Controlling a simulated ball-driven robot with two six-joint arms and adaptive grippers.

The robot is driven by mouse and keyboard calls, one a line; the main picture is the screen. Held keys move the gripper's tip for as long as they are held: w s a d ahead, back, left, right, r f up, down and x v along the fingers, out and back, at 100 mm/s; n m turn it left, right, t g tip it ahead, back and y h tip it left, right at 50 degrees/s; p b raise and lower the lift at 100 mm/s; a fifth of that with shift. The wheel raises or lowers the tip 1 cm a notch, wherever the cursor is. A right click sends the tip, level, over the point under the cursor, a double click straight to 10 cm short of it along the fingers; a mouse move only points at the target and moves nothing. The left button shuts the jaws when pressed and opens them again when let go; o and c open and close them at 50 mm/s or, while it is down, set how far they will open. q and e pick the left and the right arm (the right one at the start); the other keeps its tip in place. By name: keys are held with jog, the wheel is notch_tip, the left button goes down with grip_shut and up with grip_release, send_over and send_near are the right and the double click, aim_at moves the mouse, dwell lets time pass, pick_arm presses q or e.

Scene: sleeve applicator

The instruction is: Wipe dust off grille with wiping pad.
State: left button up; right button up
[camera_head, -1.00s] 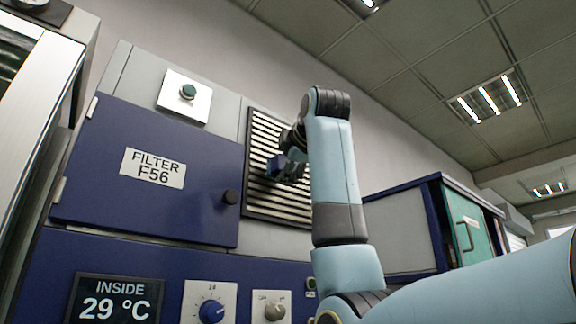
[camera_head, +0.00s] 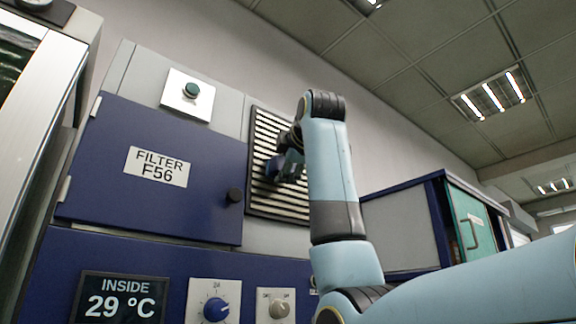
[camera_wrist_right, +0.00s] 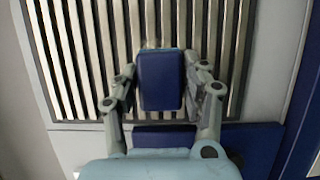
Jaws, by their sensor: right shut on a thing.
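The grille (camera_head: 265,205) is a dark framed panel of pale slats on the front of the machine. It fills the upper part of the right wrist view (camera_wrist_right: 75,60). The wiping pad is a blue block (camera_wrist_right: 160,82) between the fingers of my right gripper (camera_wrist_right: 162,88). My right gripper is shut on the pad in front of the slats; in the head view the gripper (camera_head: 285,168) is partly behind my arm. I cannot tell whether the pad touches the slats. Dust cannot be made out clearly. My left gripper is not in view.
A blue filter door (camera_head: 150,210) with a round black knob (camera_head: 235,195) is left of the grille. Below are a temperature display (camera_head: 118,298) and dials. A green button (camera_head: 191,90) is above. A cabinet with a green door (camera_head: 475,225) stands right.

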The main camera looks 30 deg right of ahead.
jog(key=shift+d, duration=0.1)
jog(key=d, duration=0.4)
jog(key=shift+w, duration=0.2)
jog(key=shift+a, duration=0.15)
jog(key=shift+s+a, duration=0.1)
jog(key=shift+a, duration=1.9)
jog(key=shift+s+d+b, duration=0.15)
jog(key=shift+s+b, duration=0.3)
jog(key=shift+s, duration=1)
jog(key=shift+s+d+b, duration=0.1)
jog(key=shift+s+b, duration=0.35)
jog(key=shift+s, duration=0.95)
